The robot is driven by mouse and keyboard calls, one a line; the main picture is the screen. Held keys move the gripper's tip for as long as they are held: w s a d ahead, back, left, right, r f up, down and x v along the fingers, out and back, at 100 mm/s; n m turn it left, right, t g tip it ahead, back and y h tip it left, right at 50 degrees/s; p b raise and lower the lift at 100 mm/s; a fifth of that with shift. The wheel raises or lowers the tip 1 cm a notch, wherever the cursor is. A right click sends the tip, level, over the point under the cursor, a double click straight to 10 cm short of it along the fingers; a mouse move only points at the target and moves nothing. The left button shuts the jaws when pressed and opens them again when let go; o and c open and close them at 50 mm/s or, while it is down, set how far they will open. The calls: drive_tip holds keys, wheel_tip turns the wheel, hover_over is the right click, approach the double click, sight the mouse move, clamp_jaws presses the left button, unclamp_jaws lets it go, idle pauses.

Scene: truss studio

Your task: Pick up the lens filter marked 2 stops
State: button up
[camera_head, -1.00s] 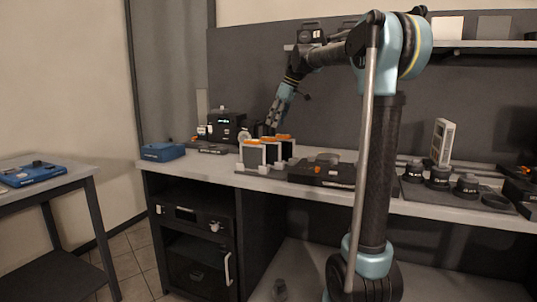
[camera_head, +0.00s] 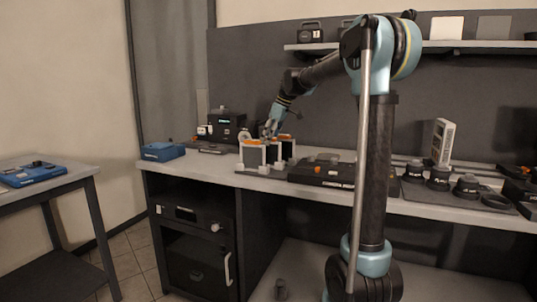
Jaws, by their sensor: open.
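Several lens filters with dark panes and orange tops stand upright in a rack on the bench, left of centre. The front one (camera_head: 253,155) is the clearest, and another (camera_head: 289,148) stands behind it to the right. Their markings are too small to read, so I cannot tell which is marked 2 stops. My gripper (camera_head: 268,133) is just above the filters, pointing down, open and with nothing seen in it. Its fingertips are small here, and I cannot tell whether they touch a filter.
A black case (camera_head: 322,172) lies right of the rack. A blue box (camera_head: 162,152) and a black device with a lit display (camera_head: 225,127) are to the left. Several lenses (camera_head: 439,176) and a white panel (camera_head: 443,142) stand at the right. A shelf (camera_head: 480,44) hangs above.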

drive_tip(key=shift+c, duration=0.6)
clamp_jaws()
